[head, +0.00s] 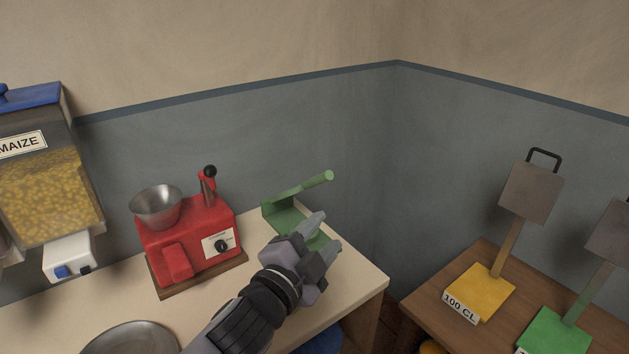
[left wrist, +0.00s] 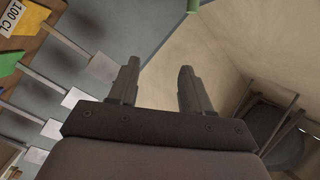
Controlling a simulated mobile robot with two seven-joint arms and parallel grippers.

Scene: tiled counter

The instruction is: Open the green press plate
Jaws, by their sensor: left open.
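The green press (head: 284,208) stands on the cream counter near the back wall corner. Its upper plate slants up to the right and ends in a round handle (head: 318,181). A gap shows between the upper plate and the flat base. My left gripper (head: 327,232) is open and empty, in front of the press, and covers part of its base. I cannot tell whether the fingers touch it. In the left wrist view the open fingers (left wrist: 158,75) have nothing between them. My right gripper is not in view.
A red machine (head: 188,244) with a metal bowl stands left of the press. A round metal plate (head: 130,340) lies at the front of the counter (head: 350,287). A maize dispenser (head: 48,190) hangs at left. A wooden table (head: 480,258) with yellow and green stands is at right.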

